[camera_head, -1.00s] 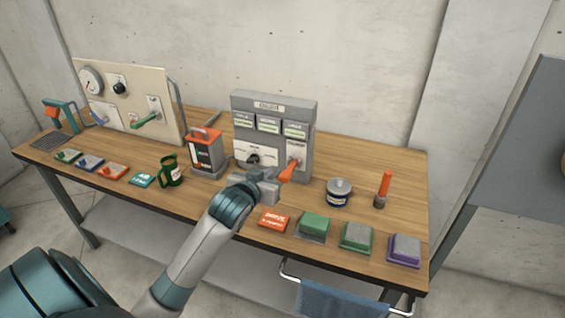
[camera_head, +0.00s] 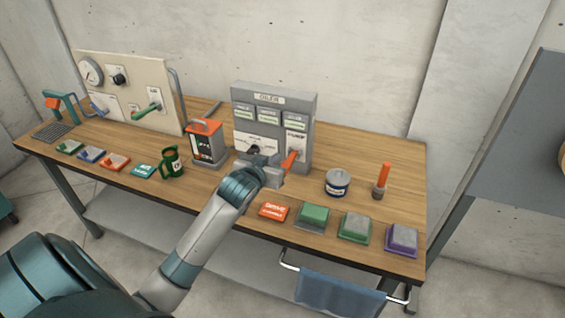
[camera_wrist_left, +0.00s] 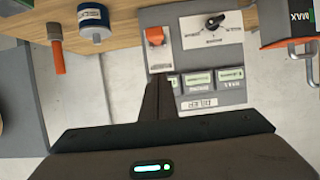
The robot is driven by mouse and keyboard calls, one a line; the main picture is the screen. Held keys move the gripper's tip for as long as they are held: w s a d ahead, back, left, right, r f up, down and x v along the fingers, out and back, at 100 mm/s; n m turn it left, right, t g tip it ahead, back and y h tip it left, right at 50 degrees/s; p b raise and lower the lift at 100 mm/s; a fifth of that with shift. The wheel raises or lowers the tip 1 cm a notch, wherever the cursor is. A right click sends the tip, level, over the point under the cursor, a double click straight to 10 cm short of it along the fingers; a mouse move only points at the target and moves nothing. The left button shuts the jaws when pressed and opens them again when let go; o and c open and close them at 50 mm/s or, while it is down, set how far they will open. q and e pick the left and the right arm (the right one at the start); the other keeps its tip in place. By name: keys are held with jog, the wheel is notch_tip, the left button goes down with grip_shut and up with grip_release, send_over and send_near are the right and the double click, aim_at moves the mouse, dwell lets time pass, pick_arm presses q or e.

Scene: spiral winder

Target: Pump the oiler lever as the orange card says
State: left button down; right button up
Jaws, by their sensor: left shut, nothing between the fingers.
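The grey oiler box (camera_head: 273,92) stands at the back of the bench, with several small green-lit display windows on its upper front. Its orange lever (camera_head: 290,160) is low on the right of its front and slants toward me; it also shows in the wrist view (camera_wrist_left: 154,36). A black dial knob (camera_wrist_left: 214,22) is beside the lever. The orange card (camera_head: 273,211) lies on the bench in front; its text is too small to read. My left gripper (camera_head: 268,163) is shut and empty in front of the box, just left of the lever. Contact is unclear. My right gripper is out of view.
A lidded jar (camera_head: 337,183) and an orange-handled tool (camera_head: 382,178) stand right. A gauge panel (camera_head: 130,75) stands back left.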

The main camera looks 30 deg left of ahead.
pick_arm(q)
jog(key=p, duration=0.3)
send_over(283, 164)
jog(key=s+d, duration=0.1)
jog(key=s, duration=0.1)
notch_tip(283, 164, down, 2)
jog(key=shift+w+d+f, duration=0.1)
jog(key=shift+d+f, duration=0.05)
jog(key=shift+f, duration=0.05)
jog(key=f+p, duration=0.1)
jog(key=f, duration=0.2)
jog(key=shift+s+f, duration=0.1)
jog(key=shift+s, duration=0.1)
jog(key=shift+f, duration=0.55)
